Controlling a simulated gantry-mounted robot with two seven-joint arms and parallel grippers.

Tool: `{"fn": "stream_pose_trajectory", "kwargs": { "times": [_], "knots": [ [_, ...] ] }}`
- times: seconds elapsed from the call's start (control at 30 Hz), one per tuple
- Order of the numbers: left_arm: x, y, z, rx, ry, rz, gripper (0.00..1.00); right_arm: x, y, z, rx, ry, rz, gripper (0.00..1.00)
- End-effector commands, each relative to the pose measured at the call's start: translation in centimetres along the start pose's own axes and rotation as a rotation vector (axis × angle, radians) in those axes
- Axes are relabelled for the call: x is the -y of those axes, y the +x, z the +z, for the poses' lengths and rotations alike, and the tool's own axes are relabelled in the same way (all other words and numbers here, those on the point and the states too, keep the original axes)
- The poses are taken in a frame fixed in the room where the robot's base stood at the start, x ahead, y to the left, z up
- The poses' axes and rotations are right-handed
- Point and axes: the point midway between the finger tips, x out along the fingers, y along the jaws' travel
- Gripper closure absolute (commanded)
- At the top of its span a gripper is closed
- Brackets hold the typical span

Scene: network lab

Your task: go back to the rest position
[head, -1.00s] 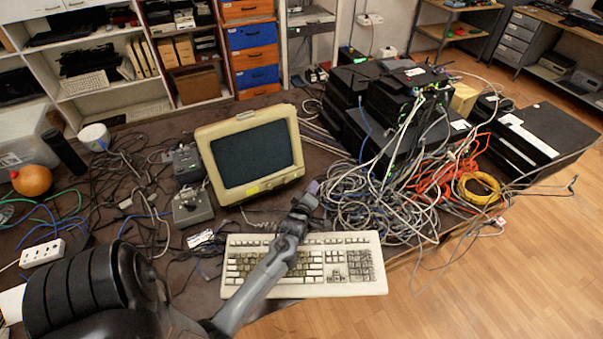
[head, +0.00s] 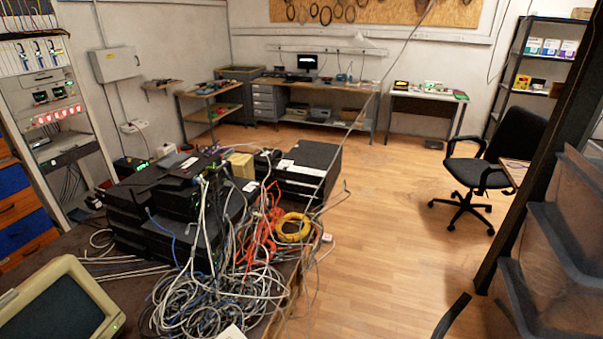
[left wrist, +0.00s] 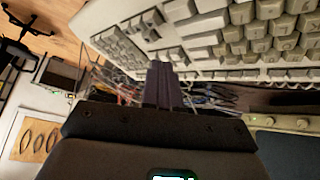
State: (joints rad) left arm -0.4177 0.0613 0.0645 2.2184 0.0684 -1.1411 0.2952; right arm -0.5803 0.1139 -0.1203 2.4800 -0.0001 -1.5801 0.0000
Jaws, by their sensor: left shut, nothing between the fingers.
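My left gripper (left wrist: 163,88) shows in the left wrist view with its two dark fingers together and nothing between them. It is close to a beige keyboard (left wrist: 235,32), whose keys fill the upper part of that view. I cannot tell from this view whether the fingers touch it. The head view shows neither gripper.
In the head view, a beige monitor (head: 62,305) stands at the lower left. Black network boxes (head: 125,205) and a tangle of cables (head: 205,295) cover the table. Wooden floor (head: 375,210) lies open beyond, with an office chair (head: 480,175) at the right.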

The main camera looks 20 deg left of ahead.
Motion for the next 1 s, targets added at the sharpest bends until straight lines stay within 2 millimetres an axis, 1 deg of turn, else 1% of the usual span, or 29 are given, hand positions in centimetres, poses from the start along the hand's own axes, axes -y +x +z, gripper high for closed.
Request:
{"fn": "stream_pose_trajectory", "kwargs": {
  "times": [0.03, 0.07, 0.1, 0.17, 0.2, 0.27, 0.3, 0.37, 0.57, 0.8, 1.0],
  "knots": [
    [-1.2, -1.8, 2.0, 0.069, 0.097, 0.016, 1.00, 0.0, 0.0, 0.0, 0.000, 0.000, 0.000, 0.57],
    [-1.9, -2.8, 3.2, 0.112, 0.156, 0.026, 1.00, 0.0, 0.0, 0.0, 0.000, 0.000, 0.000, 0.57],
    [-2.6, -4.2, 4.8, 0.167, 0.235, 0.041, 1.00, 0.0, 0.0, 0.0, 0.000, -0.001, 0.001, 0.57],
    [-3.5, -6.5, 7.0, 0.246, 0.348, 0.065, 1.00, -0.1, 0.0, 0.0, 0.001, -0.002, 0.002, 0.57],
    [-4.0, -8.0, 8.4, 0.297, 0.419, 0.082, 1.00, -0.1, 0.0, 0.0, 0.001, -0.003, 0.002, 0.57],
    [-4.6, -10.4, 10.4, 0.371, 0.527, 0.111, 1.00, -0.1, 0.0, 0.0, 0.001, -0.005, 0.004, 0.57],
    [-4.8, -12.1, 8.8, 0.370, 0.527, 0.108, 1.00, -0.2, -2.1, -0.7, 0.005, -0.005, 0.005, 0.57],
    [-5.0, -13.4, 7.5, 0.366, 0.521, 0.106, 1.00, -0.3, -3.7, -1.0, 0.012, -0.007, 0.006, 0.57],
    [-5.7, -18.1, 3.8, 0.366, 0.517, 0.105, 1.00, -0.6, -10.0, -3.2, -0.002, -0.010, 0.008, 0.57],
    [-6.7, -24.9, -1.6, 0.365, 0.514, 0.104, 1.00, -0.8, -18.2, -5.8, -0.001, -0.009, 0.008, 0.57],
    [-7.4, -30.1, -5.7, 0.365, 0.514, 0.103, 1.00, -0.9, -24.6, -7.9, -0.002, -0.005, 0.004, 0.57]
  ]
}}
